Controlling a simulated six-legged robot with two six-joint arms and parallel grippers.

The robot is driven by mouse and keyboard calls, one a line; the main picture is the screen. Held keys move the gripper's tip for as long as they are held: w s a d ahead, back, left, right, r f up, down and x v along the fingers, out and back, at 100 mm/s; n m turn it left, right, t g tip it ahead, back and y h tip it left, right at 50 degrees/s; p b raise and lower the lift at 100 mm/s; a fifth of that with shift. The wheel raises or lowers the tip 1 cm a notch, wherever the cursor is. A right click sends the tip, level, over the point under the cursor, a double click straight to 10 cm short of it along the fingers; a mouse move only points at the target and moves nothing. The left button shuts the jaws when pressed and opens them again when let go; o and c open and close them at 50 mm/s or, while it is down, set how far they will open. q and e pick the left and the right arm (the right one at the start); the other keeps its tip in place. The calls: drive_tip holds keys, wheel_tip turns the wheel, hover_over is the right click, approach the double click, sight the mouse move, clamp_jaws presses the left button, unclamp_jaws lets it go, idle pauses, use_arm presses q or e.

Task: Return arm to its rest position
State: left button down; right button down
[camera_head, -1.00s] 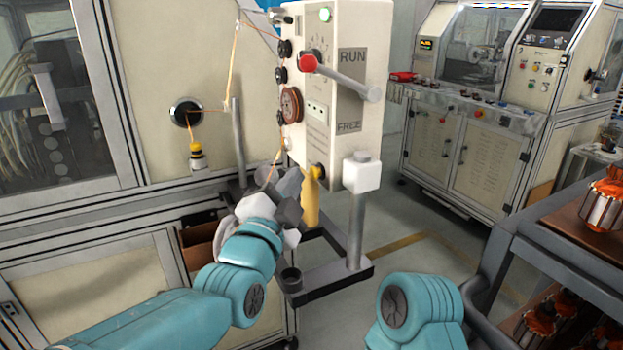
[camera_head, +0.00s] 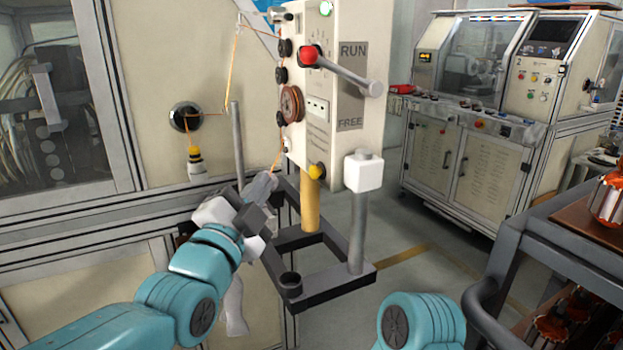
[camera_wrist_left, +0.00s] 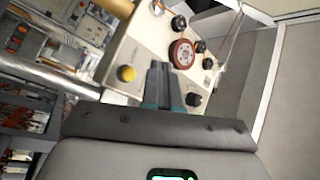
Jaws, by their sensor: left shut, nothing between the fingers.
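My left arm (camera_head: 195,275) comes in from the lower left in the head view. Its gripper (camera_head: 264,182) is in front of the machine's cabinet, left of the tensioner box's lower edge, and is shut and empty. In the left wrist view its fingers (camera_wrist_left: 162,82) are together, with the box face behind them. The cream tensioner box (camera_head: 352,160) bears RUN and FREE marks and a grey lever (camera_head: 345,77) with a red knob (camera_head: 308,55). A teal part of my right arm (camera_head: 420,322) shows at the bottom; its gripper is out of view.
An orange wire (camera_head: 234,65) runs from the spool (camera_head: 291,104) to the cabinet's round port (camera_head: 185,117). A dark rack (camera_head: 555,235) with wound armatures is at right. Floor (camera_head: 420,285) between is clear.

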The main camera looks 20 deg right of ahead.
idle(0.7)
use_arm(q)
drive_tip(key=w+a+f+n+y+p, duration=0.2)
drive_tip(key=w+a+f+n+y, duration=0.25)
drive_tip(key=w+a+f, duration=0.6)
drive_tip(key=s+a+f+n+g+y+p, duration=0.15)
drive_tip(key=a+f, duration=0.25)
drive_tip(key=f, duration=0.5)
drive_tip(key=s+a+f+n+g+y, duration=0.1)
drive_tip(key=s+a+f+y, duration=0.2)
drive_tip(key=f, duration=0.6)
drive_tip(key=s+a+f+n+g+y+p, duration=0.1)
drive_tip(key=s+a+f+n+g, duration=0.1)
drive_tip(key=a+f, duration=0.5)
drive_tip(key=s+a+f+n+g, duration=0.3)
drive_tip(key=s+f+n+g, duration=0.2)
drive_tip(key=s+f, duration=1.05)
drive_tip(key=s+f+n+g, duration=0.1)
drive_tip(key=s+n+g, duration=0.1)
drive_tip(key=s+n, duration=0.2)
drive_tip(key=s+d+f+n+g+p, duration=0.1)
drive_tip(key=s+f+n+g, duration=0.1)
drive_tip(key=s, duration=0.9)
drive_tip(key=shift+d+n+g, duration=0.15)
drive_tip(key=shift+n+g, duration=0.3)
drive_tip(key=shift+n, duration=0.75)
